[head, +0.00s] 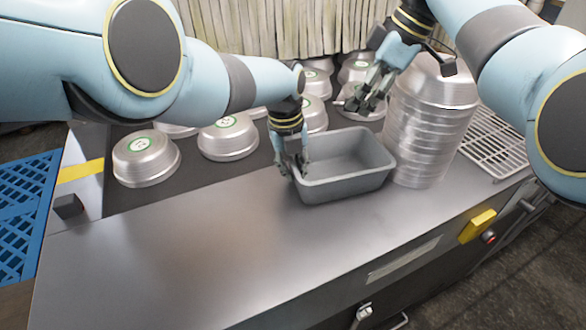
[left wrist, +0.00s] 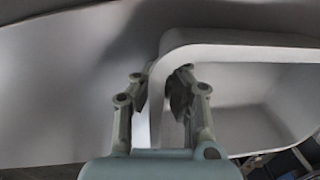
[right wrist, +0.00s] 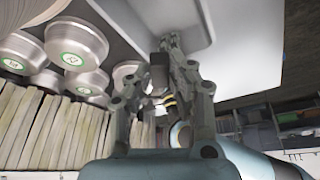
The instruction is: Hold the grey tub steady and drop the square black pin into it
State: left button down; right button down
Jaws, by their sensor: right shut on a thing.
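The grey tub (head: 345,188) stands upright on the steel worktop. My left gripper (head: 296,166) is at its left wall, pointing down, with one finger outside and one inside. In the left wrist view the open fingers (left wrist: 160,88) straddle the rim of the tub (left wrist: 235,46), with no clear grip on it. My right gripper (head: 366,101) is above and behind the tub's back right side. In the right wrist view its fingers are shut on the square black pin (right wrist: 160,72). The pin is hard to make out in the head view.
A tall stack of metal pans (head: 425,130) stands close to the tub's right side. Several upturned pans (head: 228,137) sit on the dark surface behind and to the left. A wire rack (head: 495,143) lies at the right. The front worktop (head: 190,245) is clear.

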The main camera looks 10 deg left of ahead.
jog(key=shift+f, duration=2.7)
jog(key=c, duration=1.1)
grip_release()
jog(key=v, duration=1.2)
